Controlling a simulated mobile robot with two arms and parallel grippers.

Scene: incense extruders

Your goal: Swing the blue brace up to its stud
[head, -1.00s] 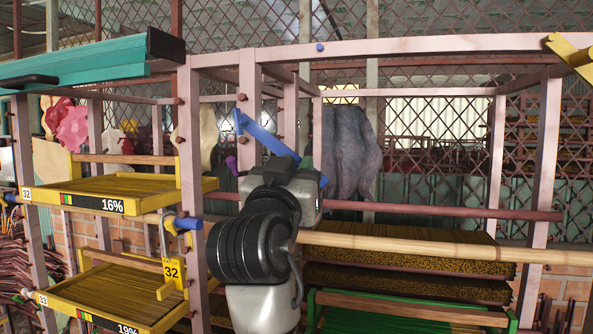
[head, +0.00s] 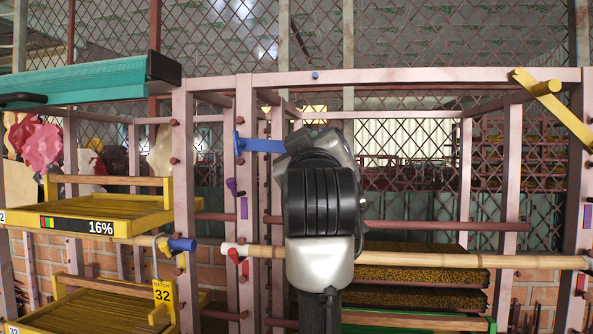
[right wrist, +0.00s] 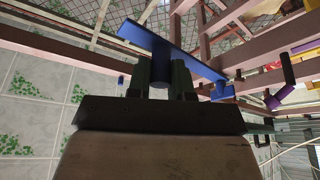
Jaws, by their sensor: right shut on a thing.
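The blue brace (head: 262,146) runs about level to the right from its pivot on a pink upright. Its right end is hidden behind my right gripper (head: 318,145) in the head view. In the right wrist view, the brace (right wrist: 196,64) crosses above my right gripper (right wrist: 160,78), whose dark fingers are shut on the brace's short round blue handle (right wrist: 158,76). A small blue stud (head: 315,76) sits on the top pink beam, above the gripper and apart from the brace. My left gripper is not in view.
A yellow brace (head: 553,105) slants at the upper right. Yellow trays (head: 80,217) stand at left, under a teal box (head: 75,83). A purple knob (head: 232,187) sits below the pivot. Space between brace and top beam looks open.

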